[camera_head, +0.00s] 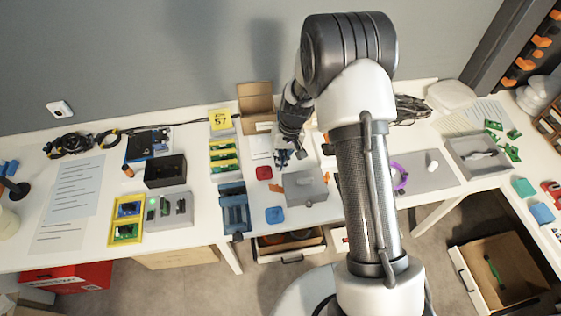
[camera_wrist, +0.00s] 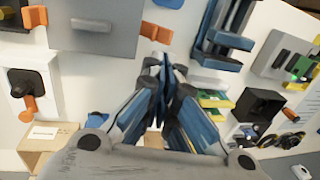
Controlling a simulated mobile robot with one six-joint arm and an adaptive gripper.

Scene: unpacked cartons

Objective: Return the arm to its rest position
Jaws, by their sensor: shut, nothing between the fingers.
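My gripper (camera_head: 291,157) hangs from my arm over the middle of the white table (camera_head: 225,262), in front of the open cardboard box. In the wrist view my gripper (camera_wrist: 163,68) has its fingers drawn together at the tips, with nothing between them. My arm stands across the right middle of the head view and hides part of the table behind it.
Near my gripper are a grey box (camera_head: 305,188), a red piece (camera_head: 264,173), a blue piece (camera_head: 275,215) and a blue rack (camera_head: 234,208). A cardboard box (camera_head: 256,102) stands behind. A black box (camera_head: 165,171) is at left, a grey tray (camera_head: 478,155) at right.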

